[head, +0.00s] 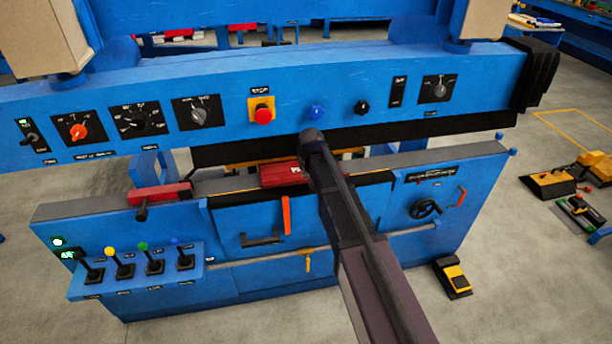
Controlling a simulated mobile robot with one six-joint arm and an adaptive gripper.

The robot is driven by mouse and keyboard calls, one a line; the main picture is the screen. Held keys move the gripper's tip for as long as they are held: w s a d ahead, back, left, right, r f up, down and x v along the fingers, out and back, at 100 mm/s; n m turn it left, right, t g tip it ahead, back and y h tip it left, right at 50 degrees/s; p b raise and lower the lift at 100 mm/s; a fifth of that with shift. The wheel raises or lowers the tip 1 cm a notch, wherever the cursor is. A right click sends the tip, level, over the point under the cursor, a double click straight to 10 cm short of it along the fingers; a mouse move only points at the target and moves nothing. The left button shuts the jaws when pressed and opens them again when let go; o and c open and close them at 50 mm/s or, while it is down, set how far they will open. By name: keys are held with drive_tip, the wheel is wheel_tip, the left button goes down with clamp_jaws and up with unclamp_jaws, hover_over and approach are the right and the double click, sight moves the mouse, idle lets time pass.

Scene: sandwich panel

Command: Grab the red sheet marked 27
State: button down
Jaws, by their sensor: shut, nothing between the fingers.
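A red piece (283,173) with a small pale mark lies on the bed of the blue press, below the upper beam. The mark is too small to read, so I cannot tell if it is 27. My dark arm reaches up from the bottom, and its end, with my gripper (312,141), is just right of the red piece and covers part of its right edge. My gripper is shut and empty. Its fingertips cannot be made out, and I cannot tell if it touches the piece.
The blue upper beam (225,100) carries knobs and a red stop button (263,115). A red clamp-like part (160,194) sits left on the bed. Several levers (138,262) stand at front left. A foot pedal (453,278) is on the floor at right.

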drive_tip(key=shift+f, duration=0.15)
idle(0.3)
drive_tip(key=s, duration=0.2)
drive_tip(key=s+d, duration=0.1)
drive_tip(key=s, duration=0.1)
drive_tip(key=shift+d, duration=0.1)
drive_tip(key=shift+r, duration=0.2)
drive_tip(key=p+v, duration=0.9)
drive_tip(key=shift+s+r, duration=0.25)
drive_tip(key=shift+r, duration=0.05)
idle(0.5)
idle(0.3)
